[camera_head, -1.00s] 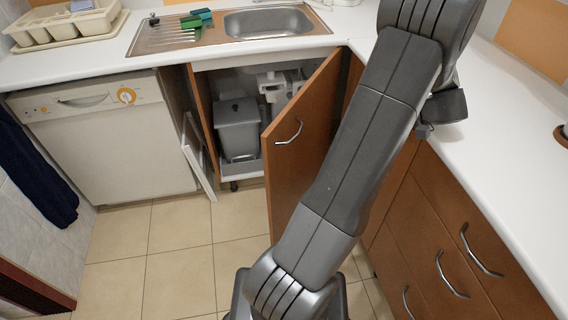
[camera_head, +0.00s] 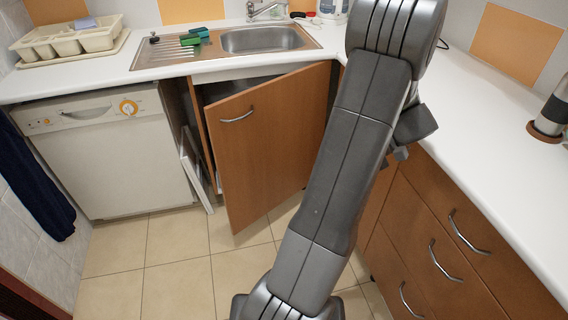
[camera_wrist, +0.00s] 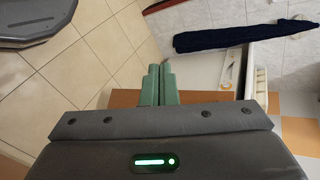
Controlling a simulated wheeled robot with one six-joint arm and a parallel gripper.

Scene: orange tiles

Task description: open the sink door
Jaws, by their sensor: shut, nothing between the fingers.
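The brown sink door (camera_head: 268,150) stands partly open in the head view, swung out from its hinge side on the right. Its curved metal handle (camera_head: 237,117) is near the top left of its face.
A white dishwasher (camera_head: 105,150) stands left of the cabinet, with a white panel (camera_head: 193,168) leaning beside it. Brown drawers (camera_head: 440,250) with metal handles are on the right under the white counter (camera_head: 490,130). A dark towel (camera_head: 40,180) hangs at left. Tiled floor (camera_head: 175,255) is clear.

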